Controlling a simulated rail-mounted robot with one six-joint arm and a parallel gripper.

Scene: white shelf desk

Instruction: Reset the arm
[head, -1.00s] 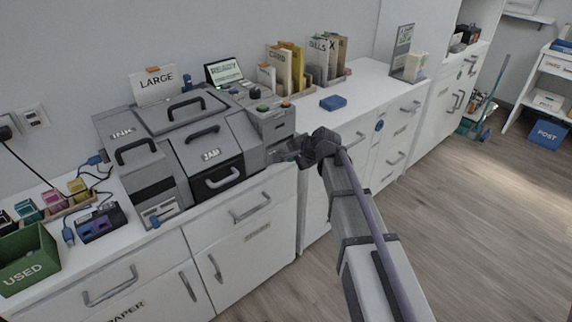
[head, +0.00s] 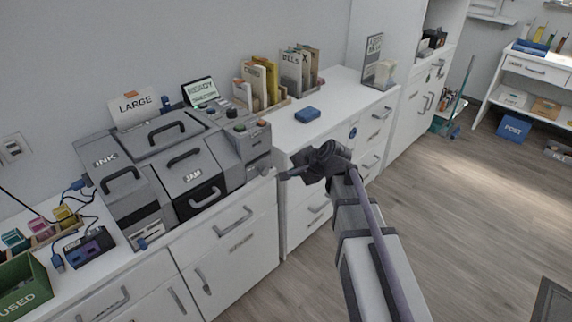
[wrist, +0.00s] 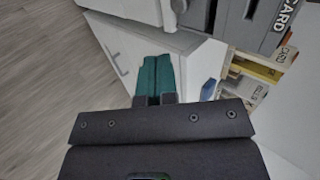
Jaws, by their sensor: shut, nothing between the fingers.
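My gripper (head: 286,175) is dark grey in the head view. It is in front of the right-hand white drawer unit, just right of the grey printer. In the wrist view its teal fingers (wrist: 154,77) lie together with nothing between them. They point toward a white cabinet corner. The gripper holds nothing, and no contact with the furniture is visible.
The grey printer (head: 190,170), with INK and JAM lids, stands on the left cabinet; its screen (head: 200,91) reads READY. A blue box (head: 307,115) and upright folders (head: 262,82) are on the right counter. Open wooden floor (head: 480,220) lies to the right.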

